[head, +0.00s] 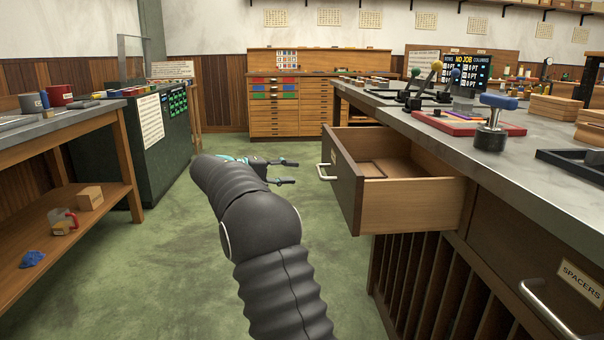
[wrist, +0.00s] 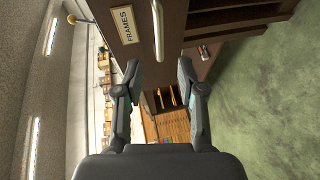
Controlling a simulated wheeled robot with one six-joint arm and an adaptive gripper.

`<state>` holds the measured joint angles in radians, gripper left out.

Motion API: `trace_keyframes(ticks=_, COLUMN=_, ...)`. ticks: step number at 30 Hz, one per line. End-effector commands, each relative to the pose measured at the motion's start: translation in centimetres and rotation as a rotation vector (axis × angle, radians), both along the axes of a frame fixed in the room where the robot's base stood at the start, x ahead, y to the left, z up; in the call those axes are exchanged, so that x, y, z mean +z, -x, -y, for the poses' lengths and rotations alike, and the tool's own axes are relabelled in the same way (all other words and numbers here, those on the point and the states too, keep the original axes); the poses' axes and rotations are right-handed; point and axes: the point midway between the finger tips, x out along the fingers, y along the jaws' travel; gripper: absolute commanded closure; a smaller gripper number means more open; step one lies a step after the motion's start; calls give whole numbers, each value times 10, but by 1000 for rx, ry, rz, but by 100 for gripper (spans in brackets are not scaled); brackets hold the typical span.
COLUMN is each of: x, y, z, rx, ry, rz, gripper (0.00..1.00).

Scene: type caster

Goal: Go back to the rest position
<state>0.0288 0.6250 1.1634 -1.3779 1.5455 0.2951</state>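My gripper (head: 291,172) is open and empty, held over the aisle in front of the bench on the right. In the wrist view its two fingers (wrist: 160,76) stand wide apart with nothing between them. A wooden drawer (head: 415,203) is pulled out of that bench. Its metal handle (head: 325,172) is just right of my fingertips in the head view, apart from them. The wrist view shows the handle (wrist: 157,28) beyond the fingertips, and a label (wrist: 122,22) reading FRAMES on the drawer front.
The right bench top (head: 530,162) carries a blue-handled stamp (head: 491,122), a red tray (head: 468,124) and levers. A closed drawer labelled SPACERS (head: 580,281) is nearer. The left bench (head: 75,123) holds mugs. The green floor (head: 170,270) between the benches is clear.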

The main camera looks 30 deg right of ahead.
Motion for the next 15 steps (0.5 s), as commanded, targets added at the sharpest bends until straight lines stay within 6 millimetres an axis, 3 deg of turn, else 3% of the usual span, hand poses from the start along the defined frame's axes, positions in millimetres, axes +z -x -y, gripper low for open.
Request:
trace_keyframes(ticks=6, x=2, y=-1, z=-15, rx=0, ry=-1, rz=-1, gripper=61)
trace_keyframes(ticks=15, x=3, y=-1, z=-16, rx=0, ry=0, rz=-1, gripper=61)
